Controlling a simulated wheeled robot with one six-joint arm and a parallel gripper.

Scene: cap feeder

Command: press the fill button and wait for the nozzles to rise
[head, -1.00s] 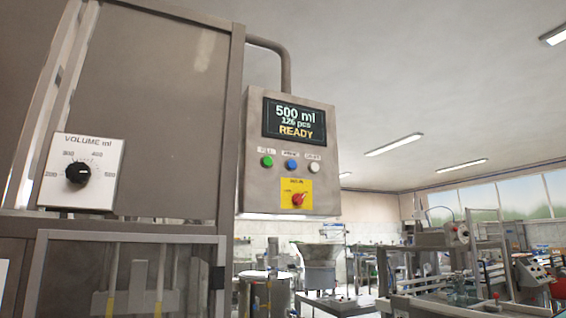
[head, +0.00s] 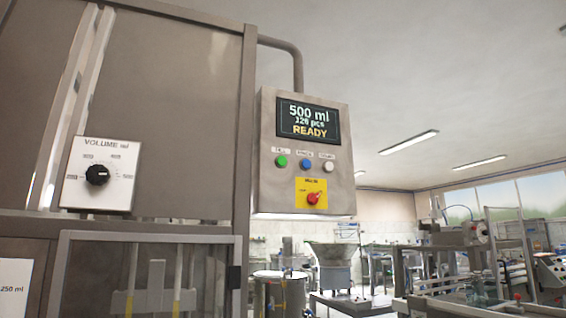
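The control box (head: 268,190) hangs on the right side of the filling machine in the head view. Its screen (head: 308,120) reads 500 ml, 126 pcs, READY. Below it, the green fill button (head: 281,161) is at the left of a row, with a blue button (head: 306,164) and a white button (head: 328,166) to its right. The nozzles cannot be made out clearly; upright rods with yellow parts (head: 177,300) show behind the machine's lower window. My gripper is not in view.
A volume dial (head: 97,174) is on the white plate at left. A paper (head: 14,285) reading 250 ml is at the lower left. A steel drum (head: 280,292) and a hopper (head: 333,258) stand behind, right of the machine. Other machinery (head: 480,250) fills the right.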

